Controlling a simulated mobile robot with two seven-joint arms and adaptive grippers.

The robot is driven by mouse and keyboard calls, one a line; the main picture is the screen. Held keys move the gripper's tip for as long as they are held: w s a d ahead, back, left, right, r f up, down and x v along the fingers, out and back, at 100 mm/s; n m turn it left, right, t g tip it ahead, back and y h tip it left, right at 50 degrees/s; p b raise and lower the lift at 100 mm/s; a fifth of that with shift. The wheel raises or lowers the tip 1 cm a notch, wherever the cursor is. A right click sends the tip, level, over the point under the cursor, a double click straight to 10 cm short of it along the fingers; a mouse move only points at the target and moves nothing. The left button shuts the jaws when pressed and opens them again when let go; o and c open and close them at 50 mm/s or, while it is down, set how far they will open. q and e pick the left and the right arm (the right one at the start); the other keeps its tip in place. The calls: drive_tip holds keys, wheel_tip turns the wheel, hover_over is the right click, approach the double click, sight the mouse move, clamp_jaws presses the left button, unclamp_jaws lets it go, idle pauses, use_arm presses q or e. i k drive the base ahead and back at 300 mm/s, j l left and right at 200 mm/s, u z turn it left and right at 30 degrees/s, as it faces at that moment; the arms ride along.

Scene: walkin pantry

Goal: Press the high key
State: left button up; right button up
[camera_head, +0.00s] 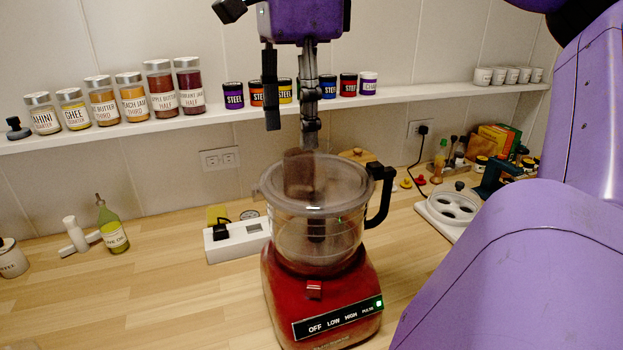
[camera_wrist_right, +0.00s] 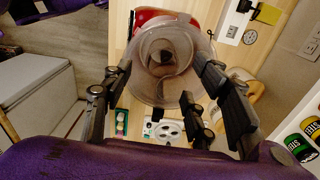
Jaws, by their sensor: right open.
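A food processor with a red base (camera_head: 290,280) and clear bowl (camera_head: 300,240) stands on the counter. Its dark front panel reads OFF, LOW, HIGH and PULSE, with the high key (camera_head: 351,315) right of LOW. A green light glows at the PULSE end. My right gripper (camera_head: 291,135) is open and empty, pointing down above the lid, apart from the panel. A brown feed tube (camera_head: 298,172) rises from the lid below it. The right wrist view shows the bowl (camera_wrist_right: 165,75) beyond the spread fingers; the panel is hidden there. My left gripper is not in view.
A power strip (camera_head: 238,240) is behind the processor, left of the bowl. A shelf (camera_head: 200,113) with jars crosses the wall behind. The counter at front left is clear.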

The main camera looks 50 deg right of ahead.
sight(350, 315)
drive_tip(key=k, duration=1)
